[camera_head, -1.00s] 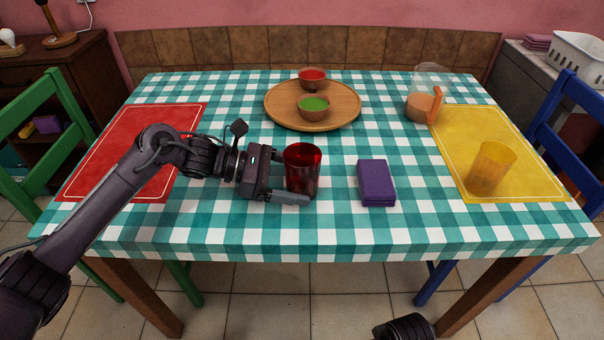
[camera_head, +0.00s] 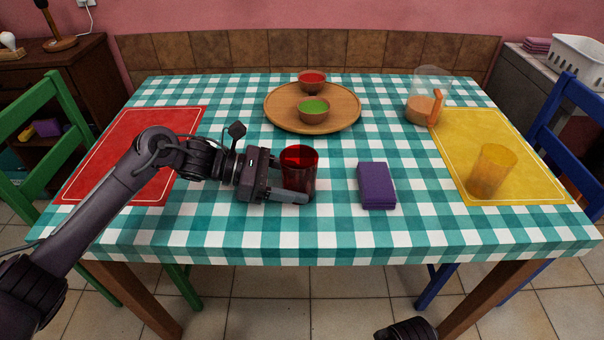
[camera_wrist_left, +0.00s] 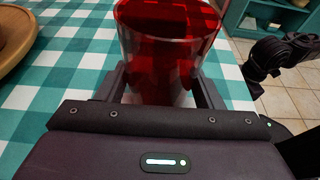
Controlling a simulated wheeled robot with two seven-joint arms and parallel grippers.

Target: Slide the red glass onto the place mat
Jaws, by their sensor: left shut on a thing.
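The red glass (camera_head: 300,169) stands upright on the checked tablecloth, right of the red place mat (camera_head: 105,165) and apart from it. My left gripper (camera_head: 296,190) is shut on the glass, with a finger on each side of it low down. In the left wrist view the red glass (camera_wrist_left: 165,50) sits between the two fingers (camera_wrist_left: 160,88). A yellow place mat (camera_head: 535,180) lies at the right with a yellow glass (camera_head: 491,171) on it.
A purple folded cloth (camera_head: 377,186) lies just right of the red glass. A round wooden tray (camera_head: 345,115) with two bowls stands behind, and a pitcher (camera_head: 424,108) stands at the back right. The cloth between the red mat and the tray is clear.

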